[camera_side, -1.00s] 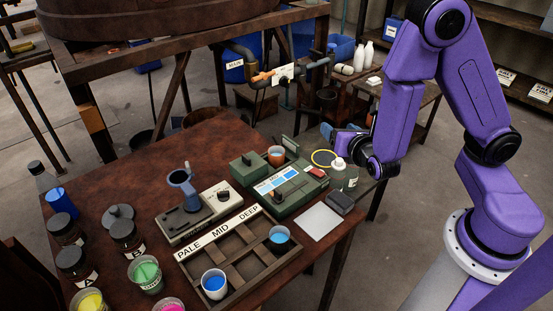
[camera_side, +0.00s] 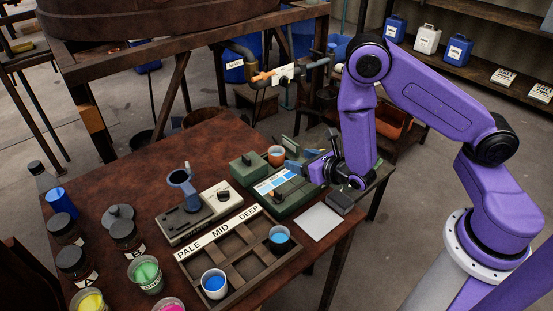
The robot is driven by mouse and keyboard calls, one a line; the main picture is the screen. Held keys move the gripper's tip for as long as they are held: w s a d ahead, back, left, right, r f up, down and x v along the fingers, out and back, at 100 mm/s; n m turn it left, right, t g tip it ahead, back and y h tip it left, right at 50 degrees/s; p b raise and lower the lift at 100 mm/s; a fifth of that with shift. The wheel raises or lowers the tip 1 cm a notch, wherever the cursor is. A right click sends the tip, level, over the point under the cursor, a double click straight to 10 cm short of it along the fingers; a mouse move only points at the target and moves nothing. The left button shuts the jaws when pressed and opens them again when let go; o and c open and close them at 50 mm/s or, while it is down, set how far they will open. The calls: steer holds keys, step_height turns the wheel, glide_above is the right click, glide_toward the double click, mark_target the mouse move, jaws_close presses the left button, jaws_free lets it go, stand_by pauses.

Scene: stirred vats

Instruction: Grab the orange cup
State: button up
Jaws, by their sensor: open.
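The orange cup (camera_side: 276,156) is a small cup with orange sides and a pale blue top surface. It stands upright on the green device (camera_side: 290,191), near its back edge. My gripper (camera_side: 290,159) is open, low over the right part of the device. Its fingers point left toward the cup, and their tips are close to its right side. I cannot tell whether they touch it. The arm covers the area to the right of the device.
A grey-white instrument (camera_side: 199,215) stands left of the device. A wooden tray (camera_side: 240,251) marked PALE, MID, DEEP holds two cups of blue liquid. A white square pad (camera_side: 319,222) lies at the right edge. Several jars and cups crowd the table's left side.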

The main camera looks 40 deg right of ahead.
glide_toward(272, 151)
steer(key=x, duration=0.2)
steer(key=shift+w+d+f, duration=0.15)
steer(key=shift+w+f, duration=0.05)
steer(key=shift+f, duration=0.05)
steer(key=shift+x, duration=2.6)
steer(key=shift+r, duration=0.15)
steer(key=c, duration=0.9)
steer(key=shift+o, duration=0.2)
steer(key=shift+r, duration=0.1)
